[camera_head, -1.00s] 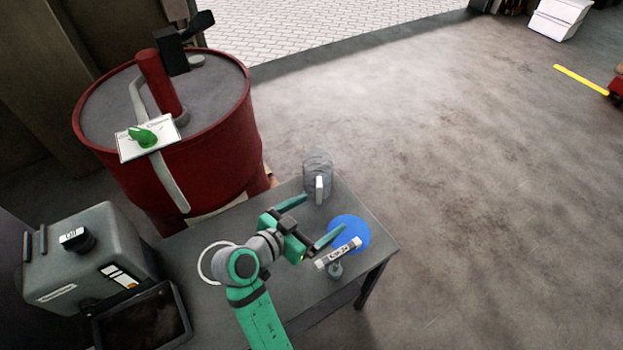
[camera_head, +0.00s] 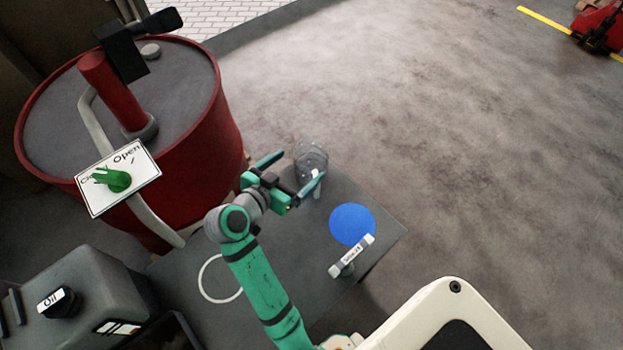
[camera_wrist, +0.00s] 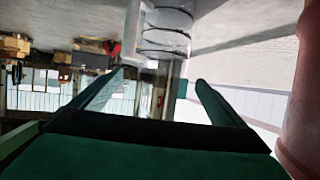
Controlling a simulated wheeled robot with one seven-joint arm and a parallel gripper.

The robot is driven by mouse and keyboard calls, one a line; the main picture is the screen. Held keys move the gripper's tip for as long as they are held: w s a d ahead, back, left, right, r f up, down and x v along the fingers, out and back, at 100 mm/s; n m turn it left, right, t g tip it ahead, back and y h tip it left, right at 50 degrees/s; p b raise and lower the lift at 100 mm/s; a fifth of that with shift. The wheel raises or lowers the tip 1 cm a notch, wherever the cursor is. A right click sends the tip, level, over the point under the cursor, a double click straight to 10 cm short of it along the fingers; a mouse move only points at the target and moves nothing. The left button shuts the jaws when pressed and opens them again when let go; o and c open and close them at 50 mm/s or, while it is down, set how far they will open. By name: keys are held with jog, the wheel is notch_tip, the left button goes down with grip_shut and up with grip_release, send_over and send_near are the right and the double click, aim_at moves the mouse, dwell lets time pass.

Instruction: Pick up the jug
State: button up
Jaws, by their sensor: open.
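The jug (camera_head: 313,154) is a clear, ribbed, glass-like vessel with a pale handle (camera_head: 318,188), upright at the back edge of the grey table (camera_head: 300,240). My gripper (camera_head: 291,172) is open, its two teal fingers pointing towards the jug. In the head view the near finger overlaps the jug's lower front and handle; I cannot tell whether they touch. In the wrist view the jug (camera_wrist: 167,35) shows straight ahead, beyond and roughly between the spread fingertips (camera_wrist: 160,80). Nothing is held.
A red drum (camera_head: 190,150) with a valve handle and an open/closed sign stands left of the table.

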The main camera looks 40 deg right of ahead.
jog(key=x, duration=0.6)
jog(key=shift+w+d, duration=0.35)
jog(key=shift+w, duration=0.1)
jog(key=c, duration=2)
jog(key=shift+c, duration=0.7)
jog(key=shift+a+r, duration=0.1)
